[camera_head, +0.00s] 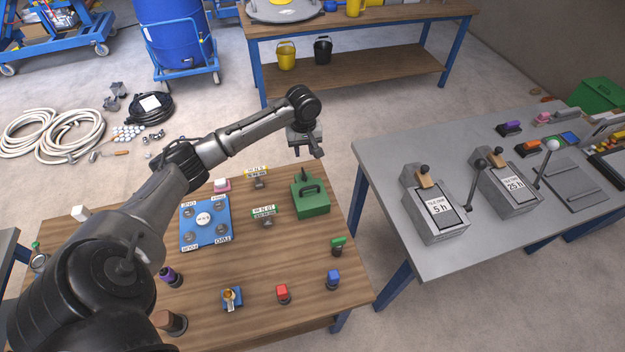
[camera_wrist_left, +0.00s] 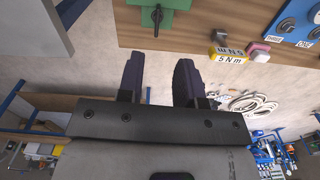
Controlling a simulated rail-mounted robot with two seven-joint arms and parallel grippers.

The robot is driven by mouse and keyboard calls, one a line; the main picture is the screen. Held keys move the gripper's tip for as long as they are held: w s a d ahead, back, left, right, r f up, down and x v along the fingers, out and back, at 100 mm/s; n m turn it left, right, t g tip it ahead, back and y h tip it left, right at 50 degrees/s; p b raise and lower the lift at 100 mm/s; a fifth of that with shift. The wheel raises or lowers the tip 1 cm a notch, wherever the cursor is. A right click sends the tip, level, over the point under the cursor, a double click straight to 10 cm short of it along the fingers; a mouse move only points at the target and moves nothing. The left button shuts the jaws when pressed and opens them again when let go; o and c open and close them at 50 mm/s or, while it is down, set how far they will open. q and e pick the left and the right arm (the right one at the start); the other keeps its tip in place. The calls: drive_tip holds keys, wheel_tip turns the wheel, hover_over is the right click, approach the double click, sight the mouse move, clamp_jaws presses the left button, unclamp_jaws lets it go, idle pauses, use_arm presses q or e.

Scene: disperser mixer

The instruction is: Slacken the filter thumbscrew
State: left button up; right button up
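My left gripper (camera_head: 310,153) hangs over the far edge of the wooden table, beyond the green box. In the left wrist view its two dark fingers (camera_wrist_left: 159,62) stand apart with nothing between them. The green box (camera_head: 310,200) on the table has a dark handle-like part on top; it also shows at the top edge of the left wrist view (camera_wrist_left: 172,5), beyond the fingertips. No part is labelled as the filter thumbscrew, so I cannot tell which one it is. A small brass piece stands on a blue block (camera_head: 232,299) near the front. My right gripper is not in view.
A blue plate (camera_head: 205,221) with several knobs lies left of the green box. Tags reading 5 N m (camera_head: 257,171) and 10 N m (camera_head: 263,212) stand between them. Red (camera_head: 282,293) and blue (camera_head: 333,279) knobs stand near the front. A grey table (camera_head: 380,167) with lever boxes is right.

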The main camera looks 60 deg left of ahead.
sight(304, 173)
use_arm(q)
drive_tip(key=shift+n, duration=0.5)
drive_tip(key=f+b, duration=0.1)
drive_tip(key=f, duration=0.3)
drive_tip(key=a+f, duration=0.1)
drive_tip(key=f, duration=0.3)
drive_tip(key=f+b, duration=0.1)
drive_tip(key=f, duration=0.4)
drive_tip(key=shift+w+a+f+b, duration=0.1)
drive_tip(key=shift+w+a+b, duration=0.15)
drive_tip(key=shift+w+b, duration=0.1)
clamp_jaws()
